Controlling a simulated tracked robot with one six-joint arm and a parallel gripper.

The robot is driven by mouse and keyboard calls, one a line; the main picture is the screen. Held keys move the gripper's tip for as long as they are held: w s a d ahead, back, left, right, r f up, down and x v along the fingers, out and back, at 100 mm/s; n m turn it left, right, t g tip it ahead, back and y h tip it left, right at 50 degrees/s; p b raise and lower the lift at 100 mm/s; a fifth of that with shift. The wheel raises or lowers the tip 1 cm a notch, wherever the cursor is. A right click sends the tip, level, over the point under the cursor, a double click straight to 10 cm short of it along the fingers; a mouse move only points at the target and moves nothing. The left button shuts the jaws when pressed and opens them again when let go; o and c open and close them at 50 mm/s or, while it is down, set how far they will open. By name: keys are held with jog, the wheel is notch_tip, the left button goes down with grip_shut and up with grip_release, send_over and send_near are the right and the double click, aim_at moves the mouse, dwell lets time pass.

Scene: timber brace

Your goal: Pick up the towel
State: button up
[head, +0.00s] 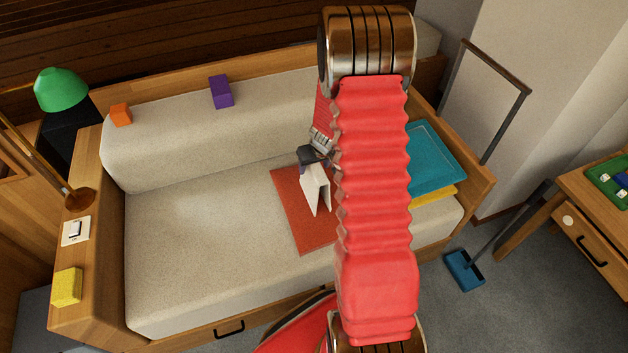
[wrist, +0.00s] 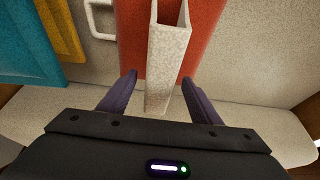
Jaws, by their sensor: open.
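The white folded towel (head: 316,190) stands like a narrow tent on a red mat (head: 291,222) on the sofa seat. In the wrist view, the speckled white towel (wrist: 168,62) runs between the two dark fingers of my gripper (wrist: 160,77). A finger lies on either side of its near end, with a visible gap on each side. The jaws are open. In the head view my gripper (head: 309,162) is at the towel's upper end, and my red arm hides part of it and the mat's right side.
A teal panel (head: 433,158) and a yellow one (head: 434,196) lie at the sofa's right end. Purple (head: 221,92) and orange (head: 121,114) blocks rest on the backrest, and a yellow block (head: 66,287) on the left armrest. The seat (head: 200,245) left of the mat is clear.

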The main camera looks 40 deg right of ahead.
jog(key=shift+f, duration=0.25)
dwell(0.4)
grip_shut()
dwell(0.7)
jog(key=shift+r, duration=0.15)
jog(key=shift+s+r, duration=0.15)
jog(key=shift+r, duration=4.9)
